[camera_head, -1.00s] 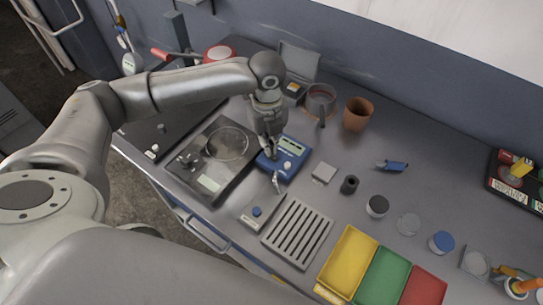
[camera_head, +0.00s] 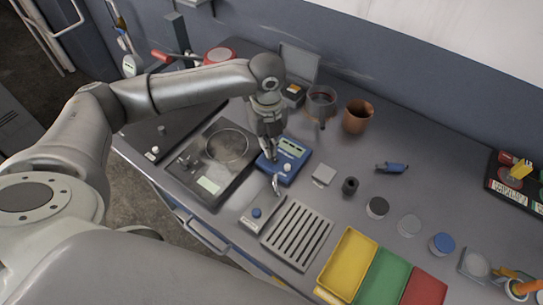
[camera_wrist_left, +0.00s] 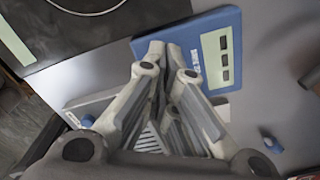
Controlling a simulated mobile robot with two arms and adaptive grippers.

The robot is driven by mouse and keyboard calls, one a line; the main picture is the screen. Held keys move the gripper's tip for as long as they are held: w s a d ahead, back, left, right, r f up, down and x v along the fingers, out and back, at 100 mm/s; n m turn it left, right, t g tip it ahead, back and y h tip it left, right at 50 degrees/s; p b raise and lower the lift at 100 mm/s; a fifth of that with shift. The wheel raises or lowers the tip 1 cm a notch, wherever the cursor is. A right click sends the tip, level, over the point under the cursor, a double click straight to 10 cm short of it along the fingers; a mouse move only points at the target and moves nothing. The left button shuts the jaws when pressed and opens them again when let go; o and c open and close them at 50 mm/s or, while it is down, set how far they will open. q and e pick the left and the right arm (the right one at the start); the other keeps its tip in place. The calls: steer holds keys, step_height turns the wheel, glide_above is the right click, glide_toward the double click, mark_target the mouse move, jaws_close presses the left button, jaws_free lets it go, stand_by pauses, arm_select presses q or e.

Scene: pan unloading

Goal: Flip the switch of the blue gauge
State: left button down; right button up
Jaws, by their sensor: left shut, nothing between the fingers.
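The blue gauge (camera_head: 294,150) is a small blue box with a pale display and a light round knob on top. It lies flat on the bench beside the black scale. In the left wrist view the gauge (camera_wrist_left: 200,31) is at the top centre, its display to the right. My left gripper (camera_head: 272,157) points down over the gauge's left part, its fingers shut and empty. In the left wrist view the fingertips (camera_wrist_left: 166,50) overlap the gauge's near edge; I cannot tell whether they touch it. The switch is not clearly visible. My right gripper is not in view.
The black scale (camera_head: 236,173) stands left of the gauge. In front lie a small grey device with a blue knob (camera_head: 256,213) and a slotted tray (camera_head: 297,234). A mesh-like cup (camera_head: 321,101) and a brown pot (camera_head: 358,116) stand behind. A grey block (camera_head: 324,174) lies to the right.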

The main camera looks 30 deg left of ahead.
arm_select(q)
steer(key=shift+s+f+b, duration=0.1)
steer(key=shift+f+b, duration=0.25)
steer(key=shift+f, duration=0.9)
stand_by(0.8)
steer(key=shift+r+p, duration=0.75)
steer(key=shift+p, duration=0.25)
step_height(320, 180, up, 6)
steer(key=p, duration=0.6)
steer(key=shift+f+p, duration=0.2)
steer(key=shift+p, duration=0.1)
steer(key=shift+f, duration=0.1)
